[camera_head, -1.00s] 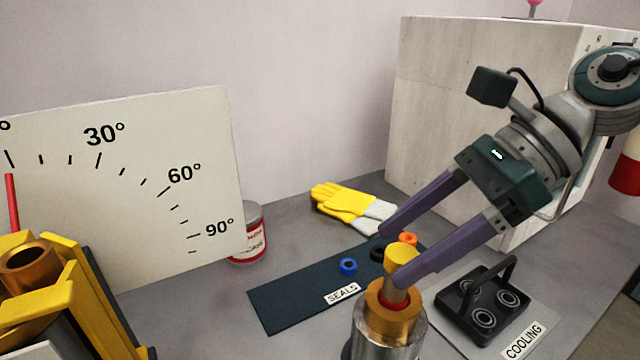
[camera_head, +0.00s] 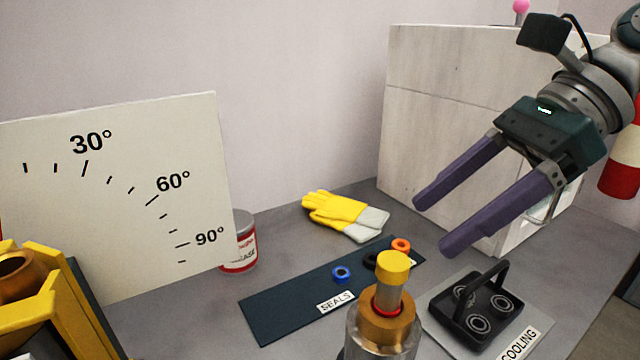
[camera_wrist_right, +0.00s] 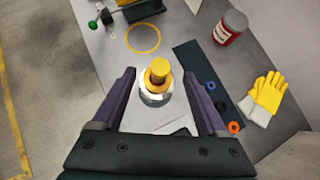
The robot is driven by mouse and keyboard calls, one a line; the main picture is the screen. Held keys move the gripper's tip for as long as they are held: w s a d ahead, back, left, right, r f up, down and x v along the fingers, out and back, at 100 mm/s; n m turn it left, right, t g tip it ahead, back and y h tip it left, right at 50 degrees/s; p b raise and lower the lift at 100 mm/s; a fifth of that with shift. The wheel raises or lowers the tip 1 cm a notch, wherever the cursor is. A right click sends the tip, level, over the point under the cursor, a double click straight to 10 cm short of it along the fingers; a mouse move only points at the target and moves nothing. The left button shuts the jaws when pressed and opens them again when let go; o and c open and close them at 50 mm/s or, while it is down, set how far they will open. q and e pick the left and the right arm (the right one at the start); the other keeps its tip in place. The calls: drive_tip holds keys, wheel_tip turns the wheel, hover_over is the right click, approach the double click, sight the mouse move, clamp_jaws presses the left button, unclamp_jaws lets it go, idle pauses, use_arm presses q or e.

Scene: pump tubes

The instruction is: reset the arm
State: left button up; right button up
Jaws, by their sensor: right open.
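My right gripper (camera_head: 428,223) is open and empty, raised above the bench at the right in the head view. Its purple fingers point down and left. A metal cylinder with a brass collar (camera_head: 388,326) and a yellow-topped plunger (camera_head: 393,268) stands upright at the lower middle, apart from the fingers. In the right wrist view the yellow top (camera_wrist_right: 159,68) shows ahead, between the two fingers (camera_wrist_right: 158,98). My left gripper is not in view.
A black carrier (camera_head: 478,305) stands on the COOLING plate at the right. The dark SEALS mat (camera_head: 285,308) holds blue, black and orange rings. Yellow gloves (camera_head: 340,214), a red-white can (camera_head: 240,245), an angle board (camera_head: 120,220) and a yellow fixture (camera_head: 75,310) stand around. A big pale box (camera_head: 450,110) stands behind.

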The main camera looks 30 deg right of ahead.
idle(0.4)
drive_tip(key=w+a+r+m+t+p, duration=0.65)
drive_tip(key=a+r+m+t, duration=0.4)
drive_tip(key=m, duration=0.75)
drive_tip(key=s+d+f+m+g+h+p, duration=0.25)
drive_tip(key=s+d+m+h, duration=0.2)
drive_tip(key=m, duration=0.65)
drive_tip(key=s+d+f+m+g+h+p, duration=0.25)
drive_tip(key=m+h, duration=0.25)
drive_tip(key=m, duration=0.6)
drive_tip(key=s+a+f+m+g+y+p, duration=0.1)
drive_tip(key=s+a+f+m+g, duration=0.15)
drive_tip(key=s, duration=0.45)
drive_tip(key=s+a+f+m+g+y+p, duration=0.1)
drive_tip(key=s+a+m+g, duration=0.1)
drive_tip(key=s+m+g, duration=0.3)
wheel_tip(320, 180, up, 37)
drive_tip(key=s+t+p, duration=0.1)
drive_tip(key=p, duration=3.6)
drive_tip(key=shift+s+d+n+t, duration=0.25)
drive_tip(key=shift+n+t, duration=0.05)
drive_tip(key=shift+n, duration=0.05)
